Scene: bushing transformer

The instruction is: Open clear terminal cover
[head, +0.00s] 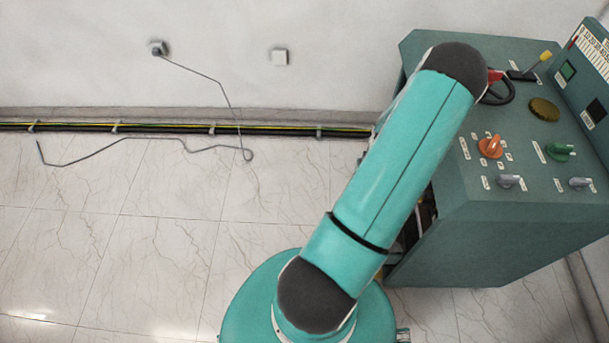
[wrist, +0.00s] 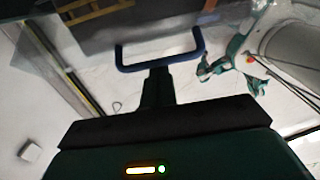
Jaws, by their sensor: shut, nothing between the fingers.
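My gripper (wrist: 158,76) shows in the wrist view with its dark fingers together at the lower middle, shut and empty. A dark blue U-shaped handle (wrist: 162,65) lies right at the fingertips, its two ends pointing up in the picture. I cannot tell whether the fingertips touch it. A grey see-through sheet above the handle looks like the clear terminal cover (wrist: 140,35); its outline is faint and I cannot tell its angle. In the head view my arm hides the gripper, the handle and the cover.
A green control cabinet (head: 500,235) with knobs stands at the right in the head view. A white wall with a low cable run (head: 165,128) is behind. A bent thin rod (head: 215,80) is at the left.

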